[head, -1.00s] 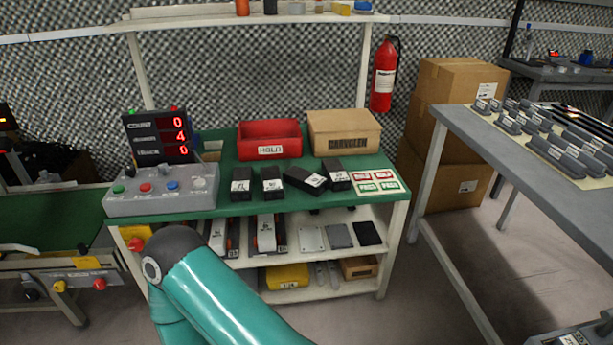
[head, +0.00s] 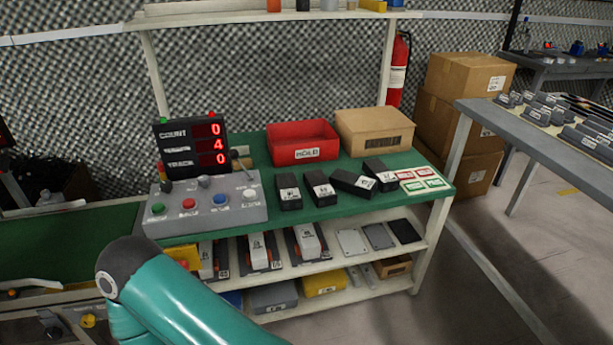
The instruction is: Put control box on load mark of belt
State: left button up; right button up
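Several black boxes with white labels stand or lie on a green-topped bench; one is this black box (head: 288,191) at the left of their row. I cannot tell which box is the control box. A grey console (head: 205,207) with coloured buttons sits at the bench's left end. The green belt (head: 75,243) is at the left, partly cut off by the frame and partly behind my teal arm. I cannot make out a load mark on it. Neither of my grippers is in view.
A red bin (head: 302,143) and a cardboard box (head: 374,132) stand at the bench's back. A counter display (head: 191,145) rises behind the console. Shelves below hold several parts. A grey table (head: 540,135) is at the right, with open floor before it.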

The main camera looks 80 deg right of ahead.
aim_at(75, 241)
jog(key=u, duration=0.3)
jog(key=i, duration=0.7)
jog(key=z, duration=1.7)
jog(key=i, duration=0.2)
jog(key=z, duration=2.55)
jog(key=k, duration=0.55)
jog(key=z, duration=0.25)
jog(key=i, duration=1.55)
jog(key=u, duration=0.3)
